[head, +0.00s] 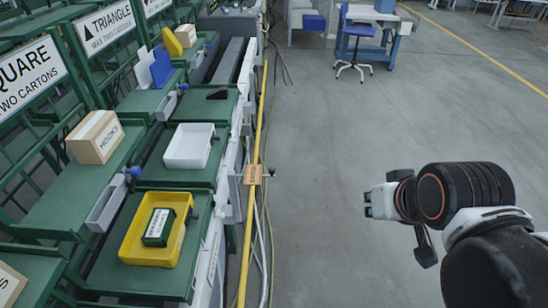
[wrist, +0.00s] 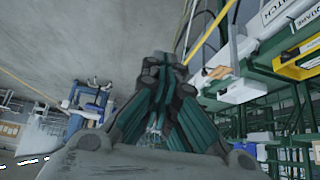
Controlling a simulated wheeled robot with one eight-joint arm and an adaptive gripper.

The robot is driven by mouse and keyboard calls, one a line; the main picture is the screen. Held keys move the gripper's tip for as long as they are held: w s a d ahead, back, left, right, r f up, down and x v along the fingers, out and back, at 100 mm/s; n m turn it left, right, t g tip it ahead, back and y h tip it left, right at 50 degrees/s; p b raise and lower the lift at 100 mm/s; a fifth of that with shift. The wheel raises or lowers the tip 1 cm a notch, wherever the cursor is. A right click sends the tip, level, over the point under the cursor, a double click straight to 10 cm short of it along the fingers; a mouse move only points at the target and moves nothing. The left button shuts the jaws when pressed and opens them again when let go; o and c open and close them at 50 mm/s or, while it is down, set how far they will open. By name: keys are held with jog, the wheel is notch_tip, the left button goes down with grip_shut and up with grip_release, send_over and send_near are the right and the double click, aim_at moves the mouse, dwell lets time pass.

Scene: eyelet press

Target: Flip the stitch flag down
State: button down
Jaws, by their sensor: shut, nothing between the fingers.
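My gripper (head: 378,201) is at the right in the head view, pointing left over open floor, well apart from the benches. In the wrist view its dark fingers (wrist: 163,68) are together with nothing between them. No part is clearly readable as the stitch flag. A small orange-brown plate (head: 252,174) with dark marks sits at the yellow pipe, with a short dark knobbed rod beside it; I cannot tell if it is the flag. A similar orange piece (wrist: 218,72) shows in the wrist view. A white sign (wrist: 285,8) there is cut off and reads partly "TCH".
A yellow tray (head: 127,246) holding a green box (head: 158,227) and a white tray (head: 168,158) stand on green benches. A "HOOKS" carton (head: 95,137) is at left. The yellow pipe (head: 262,110) runs along the bench edge. A blue chair (head: 355,45) stands far back. The middle floor is clear.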

jog(key=w+a+r+g, duration=0.15)
jog(key=w+a, duration=0.25)
jog(key=w, duration=0.4)
jog(key=w+a+r+g, duration=0.1)
jog(key=w+a+r, duration=0.2)
jog(key=w, duration=0.5)
jog(key=w+a+f+g, duration=0.1)
jog(key=w+a+f, duration=0.3)
jog(key=w+a, duration=0.1)
jog(key=w+a+f+g+y+p, duration=0.1)
jog(key=w+a+f, duration=0.3)
jog(key=w+a, duration=0.2)
jog(key=shift+w+g, duration=0.35)
jog(key=shift+w, duration=0.75)
jog(key=shift+f, duration=0.1)
jog(key=f+b, duration=0.1)
jog(key=f, duration=0.3)
jog(key=w+f+b, duration=0.1)
jog(key=f+b, duration=0.1)
jog(key=f, duration=0.3)
jog(key=w+a+f+b, duration=0.1)
jog(key=f+b, duration=0.1)
jog(key=f, duration=0.2)
jog(key=shift+w+a+f, duration=0.1)
jog(key=shift+w+f, duration=0.1)
jog(key=shift+f, duration=0.05)
jog(key=shift+f+m, duration=0.1)
jog(key=shift+m, duration=0.2)
